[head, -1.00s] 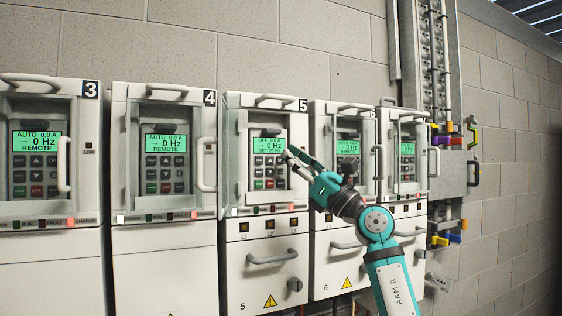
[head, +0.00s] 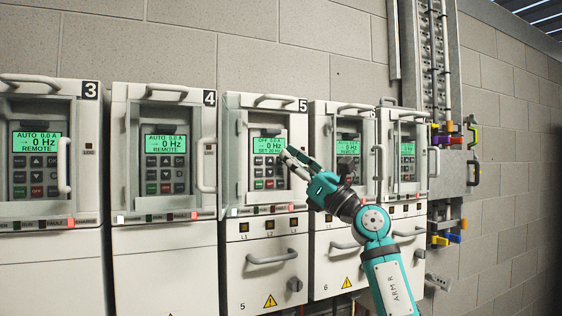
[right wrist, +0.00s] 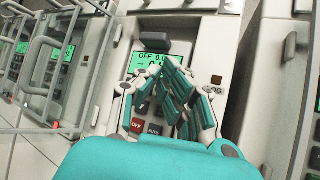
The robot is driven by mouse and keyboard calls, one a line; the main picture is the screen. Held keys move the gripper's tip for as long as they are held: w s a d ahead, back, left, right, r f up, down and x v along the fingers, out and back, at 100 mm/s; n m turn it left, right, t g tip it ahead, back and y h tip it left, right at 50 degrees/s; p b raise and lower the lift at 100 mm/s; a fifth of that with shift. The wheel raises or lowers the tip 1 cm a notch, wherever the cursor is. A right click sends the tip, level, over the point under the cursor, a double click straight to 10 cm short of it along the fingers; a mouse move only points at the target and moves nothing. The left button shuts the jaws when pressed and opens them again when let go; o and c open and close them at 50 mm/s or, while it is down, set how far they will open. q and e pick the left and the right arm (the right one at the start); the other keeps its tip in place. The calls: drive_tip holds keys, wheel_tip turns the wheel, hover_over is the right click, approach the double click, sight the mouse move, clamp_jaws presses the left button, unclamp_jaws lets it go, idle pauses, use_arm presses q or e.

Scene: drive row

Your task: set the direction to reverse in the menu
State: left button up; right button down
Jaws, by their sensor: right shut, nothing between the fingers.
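Drive 5's green display (head: 268,145) reads OFF, 0.0 A and 0 Hz with an arrow pointing right. A small bottom line starts with SET. Its keypad (head: 262,171) sits below, with a green and a red key at the bottom. My right gripper (head: 286,152) is shut and empty, its fingertips in front of the keypad's upper right part. In the right wrist view the fingers cover part of the display (right wrist: 139,63) and most keys; the red OFF key (right wrist: 137,124) shows between them. Contact with a key cannot be told. My left gripper is not in view.
Drive 5's clear door (head: 230,150) stands open to the left. Drive 4 (head: 165,235) is to the left and drive 6 (head: 340,265) to the right, behind my right arm. Handles (head: 271,257) stick out from the cabinet fronts. Coloured padlocks (head: 448,140) hang on the right.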

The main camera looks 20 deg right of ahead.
sight(270, 172)
drive_tip(key=shift+w, duration=0.35)
idle(0.4)
drive_tip(key=shift+s, duration=0.8)
drive_tip(key=shift+s+a+f, duration=0.1)
drive_tip(key=shift+a+f, duration=1.2)
drive_tip(key=shift+f, duration=0.05)
drive_tip(key=shift+w, duration=0.2)
drive_tip(key=shift+w, duration=0.25)
